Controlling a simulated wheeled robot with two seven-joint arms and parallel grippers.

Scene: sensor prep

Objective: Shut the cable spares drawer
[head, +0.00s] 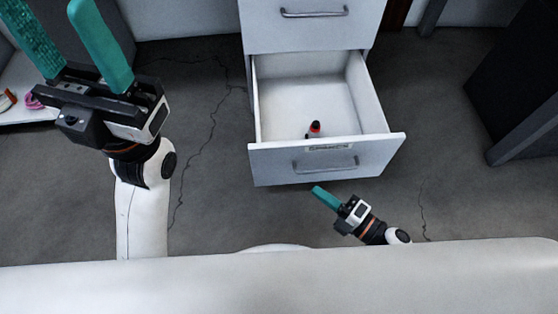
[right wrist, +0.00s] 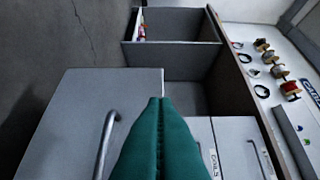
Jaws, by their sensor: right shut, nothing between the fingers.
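A white drawer (head: 375,145) stands pulled out of its cabinet in the head view, with a bar handle and a small label, too small to read, on its front. A small red and black item (head: 314,129) lies inside it. My right gripper (head: 318,191) is shut and empty, just below the drawer front in the picture; I cannot tell if it touches. Its closed teal fingers (right wrist: 158,105) fill the lower middle of the right wrist view, beside a pale panel with a handle (right wrist: 105,143). My left gripper (head: 80,45) is open and empty at the upper left.
A closed drawer with a handle (head: 314,12) is above the open one. A dark block (head: 520,75) stands at the right. A white shelf (head: 35,114) with small items is at the left. In the right wrist view, a white surface (right wrist: 288,60) holds spools and cable loops.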

